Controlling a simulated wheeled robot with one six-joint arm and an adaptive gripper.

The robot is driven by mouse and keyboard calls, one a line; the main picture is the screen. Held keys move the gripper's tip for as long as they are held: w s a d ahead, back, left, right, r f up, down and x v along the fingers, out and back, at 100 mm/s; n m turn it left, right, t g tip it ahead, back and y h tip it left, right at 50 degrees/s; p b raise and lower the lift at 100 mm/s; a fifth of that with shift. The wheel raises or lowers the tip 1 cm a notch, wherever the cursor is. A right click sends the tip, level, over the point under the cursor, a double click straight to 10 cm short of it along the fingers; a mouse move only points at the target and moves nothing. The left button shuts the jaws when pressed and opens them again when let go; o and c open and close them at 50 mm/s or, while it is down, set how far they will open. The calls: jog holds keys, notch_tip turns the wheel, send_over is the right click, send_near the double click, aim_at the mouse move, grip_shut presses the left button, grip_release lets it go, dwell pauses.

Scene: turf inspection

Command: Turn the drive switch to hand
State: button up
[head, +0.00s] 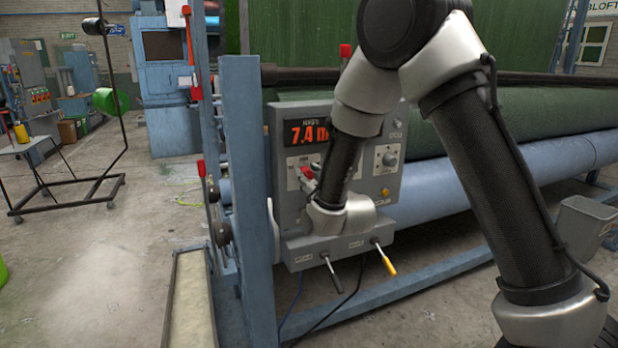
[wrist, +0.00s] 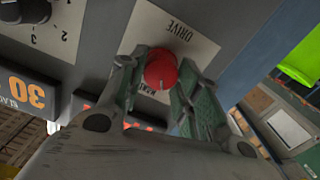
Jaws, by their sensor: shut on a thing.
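The drive switch (wrist: 161,70) is a round red knob on a pale plate marked DRIVE (wrist: 178,32), upside down in the wrist view. In the head view the red knob (head: 307,172) shows at the left of the grey control box (head: 285,215), below its display. My gripper (wrist: 158,76) is shut on the knob, with one green-padded finger on each side of it. Another label below the knob is partly hidden by the fingers. The knob's pointer direction cannot be made out. In the head view my arm covers the middle of the box.
The box also carries a lit display reading 7.4 (head: 305,132), a dial (head: 388,158) and a yellow button (head: 385,192). A dark-tipped lever (head: 332,272) and a yellow-tipped lever (head: 385,260) stick out below. A blue post (head: 250,200) stands close on the left.

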jog(key=m, duration=0.6)
jog(key=shift+d, duration=0.1)
dwell(0.5)
jog(key=o, duration=1)
jog(key=v, duration=0.7)
jog(key=shift+s, duration=0.2)
